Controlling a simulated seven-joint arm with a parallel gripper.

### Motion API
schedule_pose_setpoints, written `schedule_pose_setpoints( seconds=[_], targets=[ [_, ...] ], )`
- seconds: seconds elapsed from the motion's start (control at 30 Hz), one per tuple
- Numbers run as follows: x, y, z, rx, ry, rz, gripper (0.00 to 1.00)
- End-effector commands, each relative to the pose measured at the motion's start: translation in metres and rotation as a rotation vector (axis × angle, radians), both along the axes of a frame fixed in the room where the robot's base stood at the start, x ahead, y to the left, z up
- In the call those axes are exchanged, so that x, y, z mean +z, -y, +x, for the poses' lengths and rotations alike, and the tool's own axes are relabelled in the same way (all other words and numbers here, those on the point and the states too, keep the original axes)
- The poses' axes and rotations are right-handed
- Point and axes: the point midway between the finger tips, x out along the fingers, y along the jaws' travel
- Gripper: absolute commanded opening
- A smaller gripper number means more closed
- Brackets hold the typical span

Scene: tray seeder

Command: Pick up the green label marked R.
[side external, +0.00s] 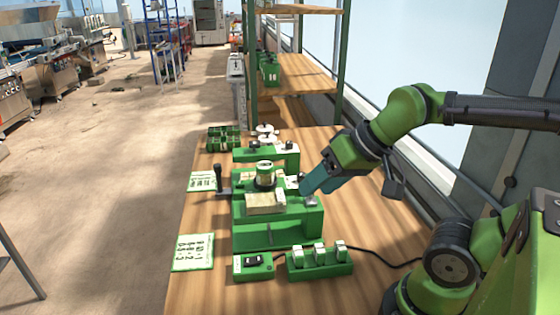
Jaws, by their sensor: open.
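A green block (318,267) at the front of the bench holds three small upright white-and-green pieces (320,252). I cannot read any letter on them, and I cannot tell which thing is the green label marked R. The green seeder machine (278,232) stands behind this block, with a pale block and a round dark-and-green part on top. My gripper (305,190) comes in from the right, with its teal fingers tilted down beside the machine's upper right side. It is open, and I see nothing held in it. Whether the fingertips touch the machine is unclear.
A small green switch box (252,266) with a black cable is left of the front block. Printed sheets (193,253) lie along the bench's left edge. A black-handled lever (219,178) stands at the machine's left.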

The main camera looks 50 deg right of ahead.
Motion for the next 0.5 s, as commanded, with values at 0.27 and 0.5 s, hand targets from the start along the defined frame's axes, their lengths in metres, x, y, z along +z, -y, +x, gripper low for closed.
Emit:
schedule_pose_setpoints(
  seconds=[0.27,0.5],
  targets=[
    [-0.027,0.045,0.025,-0.137,-0.246,0.006,0.51],
    [-0.051,0.107,0.028,-0.274,-0.696,0.071,0.51]
  ],
)
